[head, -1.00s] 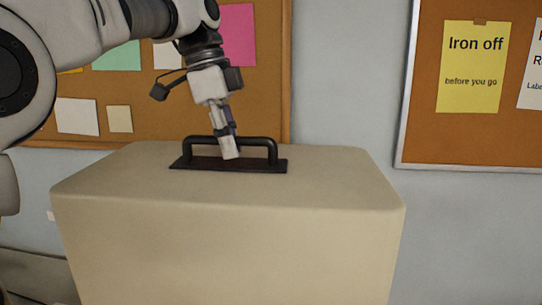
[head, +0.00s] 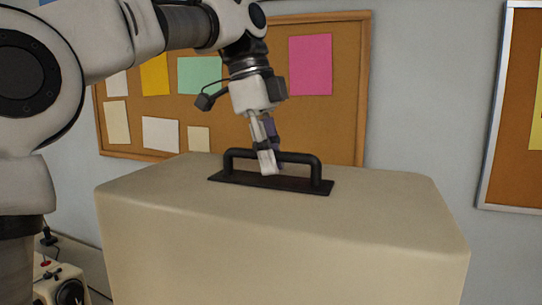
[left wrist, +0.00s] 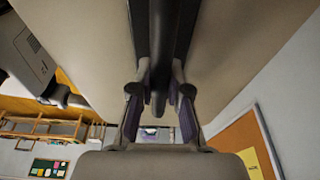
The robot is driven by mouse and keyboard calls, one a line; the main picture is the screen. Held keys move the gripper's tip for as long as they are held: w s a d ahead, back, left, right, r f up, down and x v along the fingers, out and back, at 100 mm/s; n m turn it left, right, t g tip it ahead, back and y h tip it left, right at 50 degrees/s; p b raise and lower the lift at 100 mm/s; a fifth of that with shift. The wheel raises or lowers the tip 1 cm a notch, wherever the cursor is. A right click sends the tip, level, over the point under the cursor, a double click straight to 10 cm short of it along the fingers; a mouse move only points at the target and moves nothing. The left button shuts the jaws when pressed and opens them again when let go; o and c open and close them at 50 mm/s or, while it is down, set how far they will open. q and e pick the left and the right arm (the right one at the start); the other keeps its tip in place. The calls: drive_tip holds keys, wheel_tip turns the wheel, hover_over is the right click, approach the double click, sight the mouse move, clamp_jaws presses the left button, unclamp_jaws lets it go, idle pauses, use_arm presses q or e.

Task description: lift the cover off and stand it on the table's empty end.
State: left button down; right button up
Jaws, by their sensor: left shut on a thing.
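The cover (head: 280,240) is a large beige box-shaped hood with rounded edges. It fills the lower middle of the head view, and its bottom edge is out of frame. A black bar handle (head: 300,157) on a dark plate is fixed to its top. My left gripper (head: 267,168) comes down from above and is shut on the handle near its middle. In the left wrist view the fingers (left wrist: 159,105) close on either side of the dark handle bar, with the beige top beyond. My right gripper is in neither view.
A cream machine with a dark dial (head: 68,290) shows at the lower left, partly behind my arm. A cork board (head: 330,120) with coloured papers hangs on the wall behind, and another board (head: 515,130) is at the right. The table's empty end is not in view.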

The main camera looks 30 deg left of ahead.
sight(266, 182)
use_arm(q)
drive_tip(key=shift+d+r, duration=0.1)
drive_tip(key=shift+d, duration=0.05)
idle(0.3)
drive_tip(key=shift+s+b, duration=0.1)
drive_tip(key=shift+b, duration=0.25)
wheel_tip(266, 182, down, 7)
drive_tip(key=b, duration=0.6)
drive_tip(key=shift+b, duration=0.4)
